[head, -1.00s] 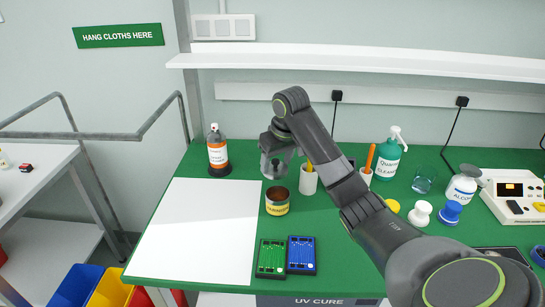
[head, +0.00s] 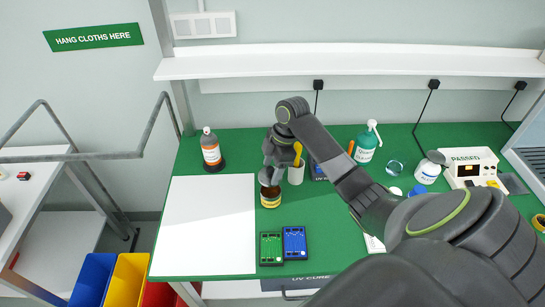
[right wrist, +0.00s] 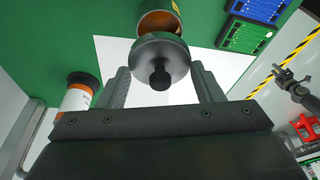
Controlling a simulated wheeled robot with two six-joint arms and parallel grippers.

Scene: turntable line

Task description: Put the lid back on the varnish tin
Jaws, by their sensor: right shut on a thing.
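The varnish tin (head: 270,201), yellow-banded with a brown open top, stands on the green bench right of a white sheet. It also shows at the top of the right wrist view (right wrist: 160,20). My right gripper (head: 268,176) is shut on the grey round lid (right wrist: 160,52) by its sides; the lid's black knob (right wrist: 160,78) faces the wrist camera. The lid hangs over the tin's near side in the wrist view and covers part of its opening; whether they touch is unclear. A dark jointed part (right wrist: 296,88) at the right edge looks like my left gripper, its jaws too small to judge.
A white pot with a yellow-handled tool (head: 296,172) stands close right of my gripper. Green (head: 271,248) and blue (head: 294,243) boards lie in front of the tin. Several bottles stand farther right.

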